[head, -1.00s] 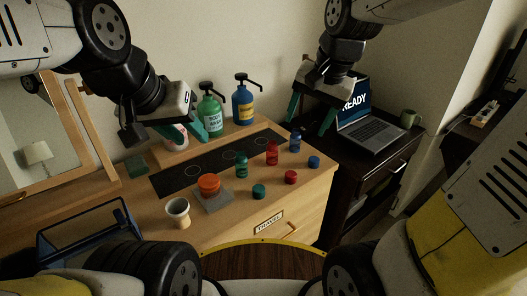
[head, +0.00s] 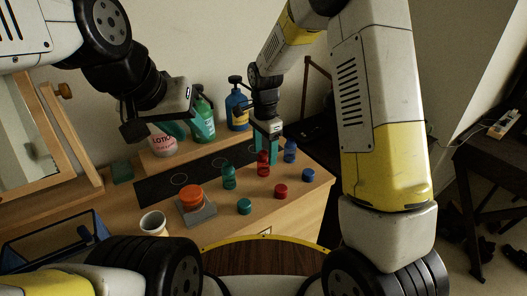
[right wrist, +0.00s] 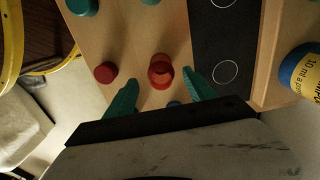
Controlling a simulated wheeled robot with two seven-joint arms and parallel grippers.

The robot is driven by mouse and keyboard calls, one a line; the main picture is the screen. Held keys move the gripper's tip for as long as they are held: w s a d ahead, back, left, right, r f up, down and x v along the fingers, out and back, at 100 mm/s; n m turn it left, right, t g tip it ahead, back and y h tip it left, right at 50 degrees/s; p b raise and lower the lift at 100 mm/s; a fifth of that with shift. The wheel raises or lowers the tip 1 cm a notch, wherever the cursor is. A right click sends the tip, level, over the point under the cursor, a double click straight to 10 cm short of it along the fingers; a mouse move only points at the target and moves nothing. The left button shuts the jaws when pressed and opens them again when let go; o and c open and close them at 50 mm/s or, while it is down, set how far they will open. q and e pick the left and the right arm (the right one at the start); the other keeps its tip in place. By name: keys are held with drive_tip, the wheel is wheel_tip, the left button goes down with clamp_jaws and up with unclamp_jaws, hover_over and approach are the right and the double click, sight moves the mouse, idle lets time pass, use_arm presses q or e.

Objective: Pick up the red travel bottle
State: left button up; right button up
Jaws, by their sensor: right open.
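The red travel bottle (head: 263,168) stands upright on the wooden dresser top, between a green bottle (head: 229,177) and a blue bottle (head: 290,151). My right gripper (head: 266,150) is open just above and behind it, pointing down. In the right wrist view the red bottle (right wrist: 160,72) shows from above, just ahead of the gap between the teal fingertips (right wrist: 162,80); I see no contact. A separate red cap (head: 281,191) lies in front, and it also shows in the right wrist view (right wrist: 105,72). My left gripper (head: 185,130) is before the pump bottles; its finger gap is unclear.
A green cap (head: 244,206) and a blue cap (head: 308,175) lie near the front edge. An orange round thing (head: 191,196) sits on a grey pad, beside a white cup (head: 153,223). A green pump bottle (head: 203,122) and a blue pump bottle (head: 238,108) stand behind.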

sight(263, 161)
drive_tip(key=f, duration=0.4)
drive_tip(key=shift+a+f, duration=0.2)
drive_tip(key=shift+a, duration=0.05)
drive_tip(key=shift+c, duration=0.4)
clamp_jaws()
drive_tip(key=shift+r, duration=0.1)
